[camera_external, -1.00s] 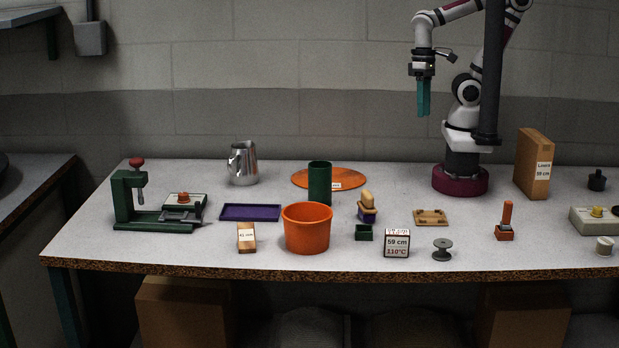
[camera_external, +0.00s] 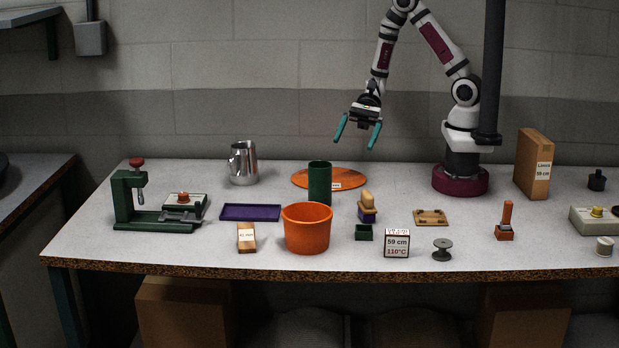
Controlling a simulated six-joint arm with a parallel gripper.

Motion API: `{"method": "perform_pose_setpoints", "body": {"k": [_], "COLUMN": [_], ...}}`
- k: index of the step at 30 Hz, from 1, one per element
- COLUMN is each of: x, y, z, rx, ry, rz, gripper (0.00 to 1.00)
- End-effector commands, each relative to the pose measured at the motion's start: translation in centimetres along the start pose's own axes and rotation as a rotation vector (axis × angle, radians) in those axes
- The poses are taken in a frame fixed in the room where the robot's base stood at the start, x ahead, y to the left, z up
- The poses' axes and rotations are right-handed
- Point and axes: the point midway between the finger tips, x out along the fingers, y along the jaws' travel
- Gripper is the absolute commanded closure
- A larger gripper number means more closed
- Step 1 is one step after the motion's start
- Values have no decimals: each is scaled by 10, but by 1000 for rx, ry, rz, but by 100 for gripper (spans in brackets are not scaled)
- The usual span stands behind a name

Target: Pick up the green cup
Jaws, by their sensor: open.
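The green cup (camera_external: 319,181) is a tall dark green cylinder standing upright on the table. It stands just behind the orange bucket, which hides its lower part, and in front of the orange disc. My gripper (camera_external: 356,147) is open and empty, with its two teal fingers spread and pointing down. It hangs in the air above and a little to the right of the cup, apart from it.
The orange bucket (camera_external: 307,238) and the orange disc (camera_external: 350,179) are close to the cup. A purple tray (camera_external: 251,212) and a metal pitcher (camera_external: 243,163) are to its left. A stamp-like block (camera_external: 367,206) and small green box (camera_external: 363,233) are to its right.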

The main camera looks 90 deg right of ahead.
Motion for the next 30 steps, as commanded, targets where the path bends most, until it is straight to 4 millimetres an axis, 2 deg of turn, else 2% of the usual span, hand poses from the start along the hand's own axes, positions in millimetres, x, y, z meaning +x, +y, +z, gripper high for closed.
{"method": "perform_pose_setpoints", "body": {"k": [1,3,6,8,12,15,23,27,30], "x": [1,0,4,16,56,79,108,137,151], "y": [-13,-26,-35,-38,-45,-50,-57,-58,-62], "z": [-23,-46,-61,-63,-62,-62,-60,-56,-57], "rx": [94,179,230,236,232,232,231,230,231], "ry": [-14,-22,-24,-24,-23,-23,-23,-23,-23], "rz": [-77,-163,-215,-219,-214,-216,-217,-214,-217], "gripper": [0,0,0,0,0,0,0,0,0]}}
